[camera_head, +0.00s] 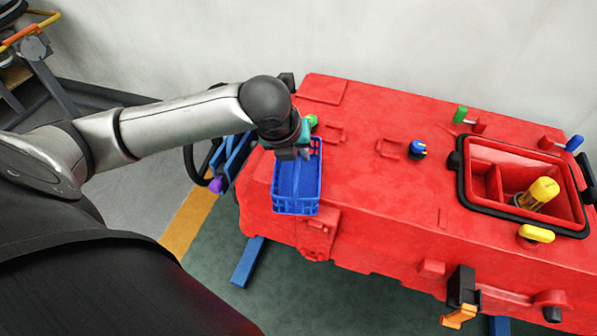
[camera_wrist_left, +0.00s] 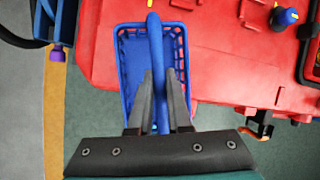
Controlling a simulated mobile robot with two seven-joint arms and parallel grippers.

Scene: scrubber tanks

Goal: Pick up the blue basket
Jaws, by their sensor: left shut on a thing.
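The blue basket (camera_head: 297,190) is at the left end of the red tank machine (camera_head: 370,190), with its near end over the machine's front edge. In the left wrist view the basket (camera_wrist_left: 133,75) has mesh walls and a blue handle (camera_wrist_left: 155,50) running along its middle. My left gripper (camera_wrist_left: 160,95) is shut on that handle, one finger on each side. In the head view the left gripper (camera_head: 292,152) is over the far part of the basket and hides some of it. I cannot tell whether the basket touches the machine. My right gripper is not in view.
A blue knob (camera_head: 417,149) stands on the machine top. An open red compartment (camera_head: 500,190) with a yellow-capped part (camera_head: 540,192) is at the right. A black ring-shaped part (camera_head: 190,160) is left of the basket. Green floor (camera_head: 330,300) lies in front.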

